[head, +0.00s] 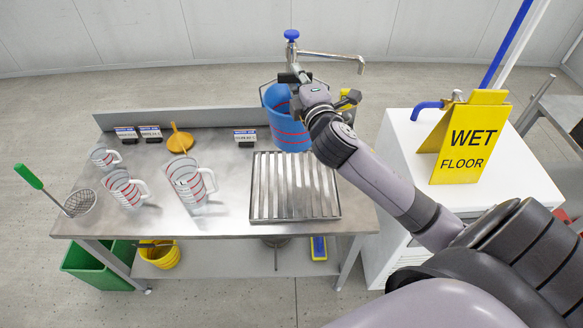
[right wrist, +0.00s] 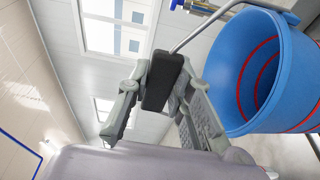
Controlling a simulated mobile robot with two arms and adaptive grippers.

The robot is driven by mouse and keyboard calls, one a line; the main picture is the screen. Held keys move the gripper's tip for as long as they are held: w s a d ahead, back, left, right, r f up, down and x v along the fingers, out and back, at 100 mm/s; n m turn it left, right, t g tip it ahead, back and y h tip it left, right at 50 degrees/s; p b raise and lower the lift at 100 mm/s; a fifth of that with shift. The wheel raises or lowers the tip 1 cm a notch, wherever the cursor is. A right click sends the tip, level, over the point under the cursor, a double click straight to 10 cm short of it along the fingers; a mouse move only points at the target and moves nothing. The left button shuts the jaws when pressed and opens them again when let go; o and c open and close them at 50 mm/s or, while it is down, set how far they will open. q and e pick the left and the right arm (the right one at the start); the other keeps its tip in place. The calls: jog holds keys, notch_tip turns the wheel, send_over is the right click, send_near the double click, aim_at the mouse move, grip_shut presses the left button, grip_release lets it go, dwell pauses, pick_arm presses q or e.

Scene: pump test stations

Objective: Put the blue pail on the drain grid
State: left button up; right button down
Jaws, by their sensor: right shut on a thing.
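The blue pail (head: 283,128), with red lines around it, is at the back of the steel bench, just behind the slatted drain grid (head: 294,187) and below the tap. I cannot tell whether its base touches the bench. My right gripper (head: 298,97) is above the pail and shut on its handle. In the right wrist view, the fingers (right wrist: 160,82) close around the black grip of the handle, and the pail (right wrist: 265,75) hangs at the right with its open mouth showing. The drain grid is empty. My left gripper is not in view.
The tap (head: 325,54) with a blue knob rises behind the pail. Measuring jugs (head: 187,183), a yellow funnel (head: 180,140) and small labels stand on the left of the bench. A strainer (head: 78,203) lies at the left edge. A yellow wet-floor sign (head: 468,143) stands on a white cabinet at right.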

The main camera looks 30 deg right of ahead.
jog(key=b, duration=0.2)
send_over(298, 143)
jog(key=f, duration=0.9)
jog(key=w+f, duration=0.1)
jog(key=f, duration=0.4)
jog(key=shift+d+f, duration=0.15)
jog(key=shift+f, duration=0.15)
jog(key=shift+s+f+b, duration=0.1)
jog(key=shift+f+b, duration=0.5)
jog(key=shift+f, duration=1.8)
jog(key=shift+f, duration=0.2)
jog(key=c, duration=1.4)
grip_release()
jog(key=shift+r, duration=0.1)
jog(key=shift+c, duration=0.2)
